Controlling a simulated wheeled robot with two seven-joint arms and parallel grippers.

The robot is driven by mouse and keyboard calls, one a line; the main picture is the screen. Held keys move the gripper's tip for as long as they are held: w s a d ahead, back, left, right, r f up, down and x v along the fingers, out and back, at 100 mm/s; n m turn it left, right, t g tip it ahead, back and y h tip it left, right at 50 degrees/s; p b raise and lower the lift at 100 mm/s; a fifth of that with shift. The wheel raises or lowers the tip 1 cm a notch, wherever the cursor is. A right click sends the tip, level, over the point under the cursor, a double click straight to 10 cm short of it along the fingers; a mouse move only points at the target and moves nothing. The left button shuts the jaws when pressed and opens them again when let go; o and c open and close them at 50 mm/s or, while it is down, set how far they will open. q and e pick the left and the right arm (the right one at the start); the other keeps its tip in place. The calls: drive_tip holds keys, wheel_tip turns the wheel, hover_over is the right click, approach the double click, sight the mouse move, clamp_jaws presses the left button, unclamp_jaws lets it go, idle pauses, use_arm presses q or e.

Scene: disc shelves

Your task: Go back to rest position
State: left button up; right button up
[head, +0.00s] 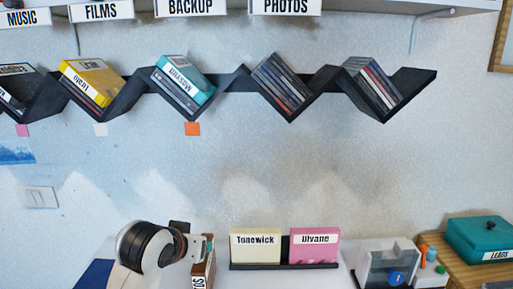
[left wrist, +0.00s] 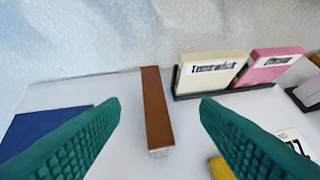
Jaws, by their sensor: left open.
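My left arm comes in at the bottom of the head view, and its gripper (head: 190,243) is low, near the table. In the left wrist view the two green ribbed fingers of this gripper (left wrist: 158,103) are wide apart. A narrow brown case (left wrist: 157,105) shows between them with clear gaps on both sides, so nothing is gripped. The case also shows beside the gripper in the head view (head: 208,262), partly hidden, with a white label. My right gripper is not in view.
A black stand (head: 284,267) holds cream Tonewick (head: 255,249) and pink Ulvane (head: 314,248) cases. A black zigzag shelf (head: 235,80) with disc cases hangs above. A clear device (head: 388,262) and a teal box (head: 480,239) are right. A blue item (left wrist: 45,128) lies left.

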use_arm(q)
drive_tip(key=s+a+f+g, duration=0.3)
drive_tip(key=s+f, duration=1)
drive_tip(key=f, duration=0.4)
drive_tip(key=s+a+f+g+y, duration=0.1)
drive_tip(key=s+a+f+g, duration=0.1)
drive_tip(key=s+f, duration=0.5)
drive_tip(key=s+a+f+g, duration=0.1)
drive_tip(key=s+a+f, duration=0.1)
drive_tip(key=s, duration=0.9)
wheel_tip(320, 180, down, 25)
drive_tip(key=g, duration=0.1)
drive_tip(key=s+a+f+g, duration=0.1)
drive_tip(key=s+a+f, duration=0.1)
drive_tip(key=s+f, duration=1.4)
drive_tip(key=shift+s+a+f+m+g+y, duration=0.25)
drive_tip(key=shift+s+f+m+g+y, duration=0.1)
drive_tip(key=shift+s, duration=0.4)
